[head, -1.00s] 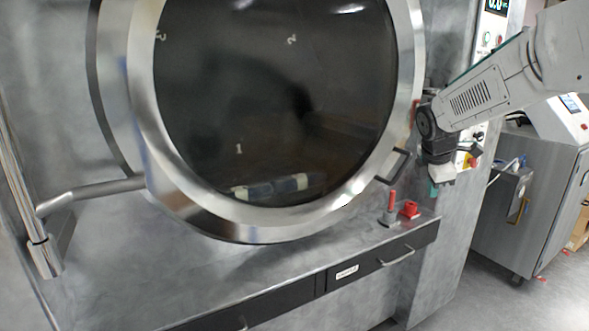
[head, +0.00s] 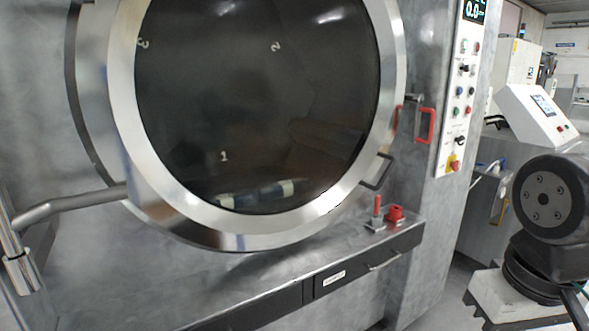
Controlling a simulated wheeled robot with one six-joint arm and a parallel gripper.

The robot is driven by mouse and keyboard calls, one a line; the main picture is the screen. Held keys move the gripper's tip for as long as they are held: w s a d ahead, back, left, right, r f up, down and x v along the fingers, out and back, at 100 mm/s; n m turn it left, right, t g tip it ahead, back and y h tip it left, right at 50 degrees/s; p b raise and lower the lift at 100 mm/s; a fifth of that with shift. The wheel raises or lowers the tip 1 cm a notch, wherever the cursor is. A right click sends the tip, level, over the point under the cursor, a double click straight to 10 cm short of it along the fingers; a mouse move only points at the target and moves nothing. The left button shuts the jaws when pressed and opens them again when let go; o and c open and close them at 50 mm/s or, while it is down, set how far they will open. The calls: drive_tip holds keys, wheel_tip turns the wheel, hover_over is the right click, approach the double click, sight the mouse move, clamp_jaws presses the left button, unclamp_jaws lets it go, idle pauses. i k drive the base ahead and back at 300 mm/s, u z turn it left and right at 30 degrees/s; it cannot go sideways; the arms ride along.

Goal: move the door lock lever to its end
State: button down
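The large round door (head: 117,120) has a steel rim and dark glass and looks closed. At its right edge a red U-shaped lever (head: 431,126) sits on a grey latch mount (head: 413,101); it looks like the door lock lever.
A dark door handle (head: 376,172) projects at the rim's lower right. A small red upright lever (head: 377,206) and a red knob (head: 395,213) stand on the ledge below. A control panel (head: 463,100) is right of the lever. Space before the lever looks clear.

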sight(418, 99)
drive_tip(key=u, duration=0.2)
drive_tip(key=k, duration=0.35)
drive_tip(key=z, duration=1)
drive_tip(key=i, duration=1.5)
drive_tip(key=u, duration=0.55)
